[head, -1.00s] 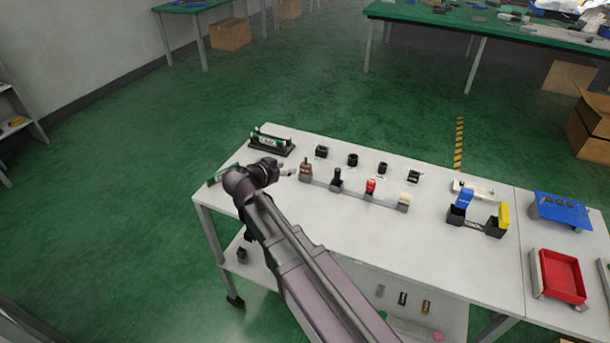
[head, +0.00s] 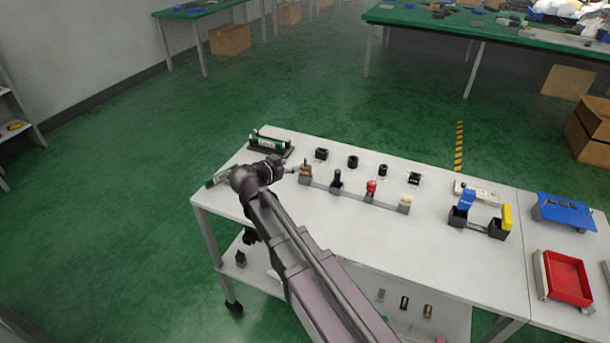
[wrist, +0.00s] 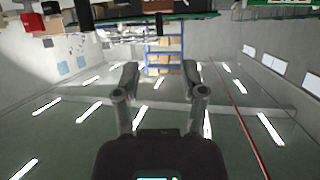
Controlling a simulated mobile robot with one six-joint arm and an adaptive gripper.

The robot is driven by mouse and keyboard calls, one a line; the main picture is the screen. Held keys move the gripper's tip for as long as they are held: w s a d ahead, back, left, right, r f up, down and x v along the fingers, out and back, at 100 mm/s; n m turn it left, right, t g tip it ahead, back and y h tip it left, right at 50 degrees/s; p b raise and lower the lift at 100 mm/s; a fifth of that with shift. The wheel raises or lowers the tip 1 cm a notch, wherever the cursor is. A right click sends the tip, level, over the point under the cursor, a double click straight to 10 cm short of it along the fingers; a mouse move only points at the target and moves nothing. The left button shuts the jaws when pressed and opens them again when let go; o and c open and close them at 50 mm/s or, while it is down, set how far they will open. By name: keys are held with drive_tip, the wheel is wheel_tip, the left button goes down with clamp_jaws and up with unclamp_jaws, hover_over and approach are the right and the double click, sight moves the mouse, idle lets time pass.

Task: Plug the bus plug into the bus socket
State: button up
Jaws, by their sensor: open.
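A rack (head: 350,194) near the front of the white table holds several plugs in a row: a brown one (head: 305,172), a black one (head: 337,180), a red one (head: 371,187) and a white one (head: 405,202). Behind it stands a row of dark sockets, among them one at the left (head: 321,154) and one at the right (head: 414,178). I cannot tell which plug and socket are the bus ones. My gripper (head: 291,169) is just left of the brown plug, apparently not holding it. In the wrist view its fingers (wrist: 161,78) are apart with nothing between them.
A green and black fixture (head: 270,144) stands at the table's back left, and a green piece (head: 218,178) lies at its left edge. A black holder (head: 478,222) with blue and yellow handles, a blue panel (head: 564,211) and a red tray (head: 567,278) are to the right.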

sight(305, 160)
drive_tip(key=shift+b+x, duration=0.55)
drive_tip(key=shift+x, duration=1.45)
drive_tip(key=shift+b+x, duration=0.85)
drive_tip(key=shift+x, duration=1.8)
drive_tip(key=shift+r, duration=0.15)
clamp_jaws()
